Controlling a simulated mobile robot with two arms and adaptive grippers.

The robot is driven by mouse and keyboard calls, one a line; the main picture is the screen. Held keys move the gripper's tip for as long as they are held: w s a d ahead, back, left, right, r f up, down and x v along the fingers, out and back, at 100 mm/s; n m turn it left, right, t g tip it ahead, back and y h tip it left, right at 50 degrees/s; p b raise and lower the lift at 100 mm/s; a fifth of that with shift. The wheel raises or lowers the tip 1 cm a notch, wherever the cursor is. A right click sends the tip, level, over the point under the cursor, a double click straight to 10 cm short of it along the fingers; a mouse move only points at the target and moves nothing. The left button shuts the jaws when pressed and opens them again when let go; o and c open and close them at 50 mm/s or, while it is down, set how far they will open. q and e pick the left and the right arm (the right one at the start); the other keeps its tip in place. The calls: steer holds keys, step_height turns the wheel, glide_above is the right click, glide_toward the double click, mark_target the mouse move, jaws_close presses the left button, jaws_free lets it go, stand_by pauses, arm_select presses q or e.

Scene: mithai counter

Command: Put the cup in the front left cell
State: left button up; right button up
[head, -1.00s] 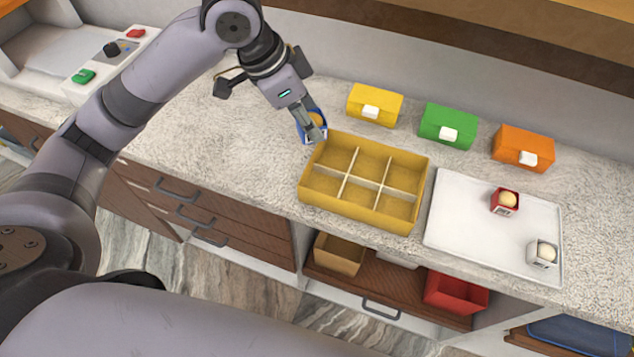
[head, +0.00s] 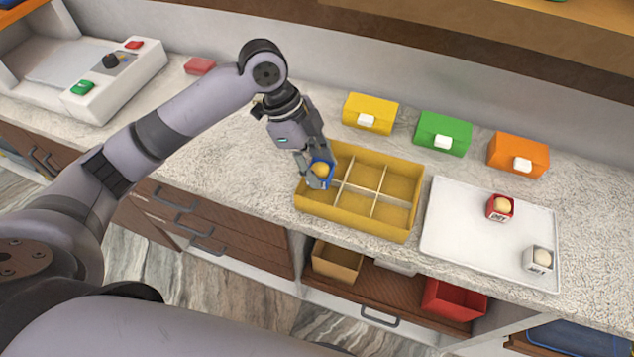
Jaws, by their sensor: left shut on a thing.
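The blue cup (head: 323,174) holds a round tan sweet and looks upright. My left gripper (head: 318,175) is shut on the cup, with a finger on each side. It holds the cup over the left part of the yellow box (head: 405,220), which is divided into several cells by thin pale dividers. The cup and gripper hide much of the left cells. I cannot tell how high the cup is above the box floor. My right gripper is not in view.
A white tray (head: 460,250) right of the box bears a red cup (head: 500,208) and a white cup (head: 537,259), each with a sweet. Yellow (head: 369,114), green (head: 443,133) and orange (head: 518,154) boxes stand behind. A grey machine (head: 115,85) stands at the left.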

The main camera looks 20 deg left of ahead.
arm_select(q)
steer(key=shift+f+p, duration=0.3)
steer(key=shift+f, duration=3.2)
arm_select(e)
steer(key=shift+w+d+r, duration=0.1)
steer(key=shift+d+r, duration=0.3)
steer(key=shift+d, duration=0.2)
arm_select(q)
steer(key=shift+f, duration=0.1)
steer(key=o, duration=1)
steer(key=shift+a+r, duration=0.1)
steer(key=shift+r, duration=0.35)
steer(key=b+v, duration=0.1)
steer(key=v, duration=1)
steer(key=shift+r, duration=0.2)
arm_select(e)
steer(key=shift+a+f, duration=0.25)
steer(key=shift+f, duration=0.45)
